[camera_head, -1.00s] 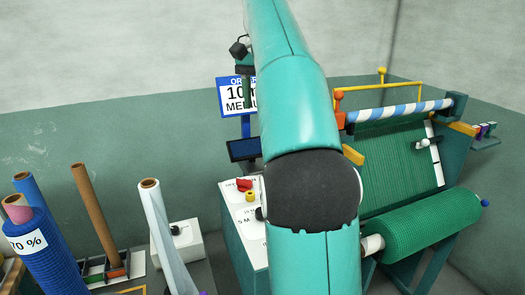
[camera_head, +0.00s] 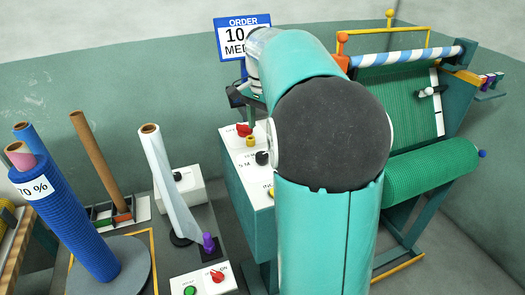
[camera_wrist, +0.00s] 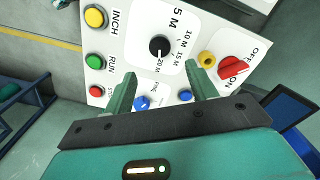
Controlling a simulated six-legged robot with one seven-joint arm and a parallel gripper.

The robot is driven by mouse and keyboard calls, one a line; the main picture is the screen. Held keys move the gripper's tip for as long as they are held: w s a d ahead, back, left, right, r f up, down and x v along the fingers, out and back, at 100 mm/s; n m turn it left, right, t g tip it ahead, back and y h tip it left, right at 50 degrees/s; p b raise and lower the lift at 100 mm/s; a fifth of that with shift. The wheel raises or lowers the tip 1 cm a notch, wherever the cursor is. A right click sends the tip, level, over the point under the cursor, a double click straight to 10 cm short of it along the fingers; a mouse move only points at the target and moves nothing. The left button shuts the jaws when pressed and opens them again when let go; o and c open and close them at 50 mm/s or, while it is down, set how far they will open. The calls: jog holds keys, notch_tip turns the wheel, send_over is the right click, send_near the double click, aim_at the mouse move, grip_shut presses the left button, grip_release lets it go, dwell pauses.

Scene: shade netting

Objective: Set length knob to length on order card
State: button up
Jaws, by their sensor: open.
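The order card (camera_head: 243,36) stands behind the panel and reads "ORDER", "10" and "MED", with its right part hidden by my arm. The black length knob (camera_wrist: 160,46) is on the white control panel (camera_wrist: 130,60), among marks that include 5 M, 10 M and 20 M. Its white line seems to point toward 20 M. The knob also shows in the head view (camera_head: 262,158), left of my arm. My gripper (camera_wrist: 162,73) is open and empty. Its two green fingers are spread on either side of the knob's line, apart from it.
On the panel are a red on/off switch (camera_wrist: 234,67), a yellow peg (camera_wrist: 206,59), a blue knob (camera_wrist: 141,102), and yellow, green and red buttons (camera_wrist: 95,62) at the left. The green net roll (camera_head: 430,172) is right of my arm.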

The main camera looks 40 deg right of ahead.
aim_at(262, 154)
notch_tip(262, 154, down, 9)
jog(key=shift+f, duration=0.2)
jog(key=c, duration=1)
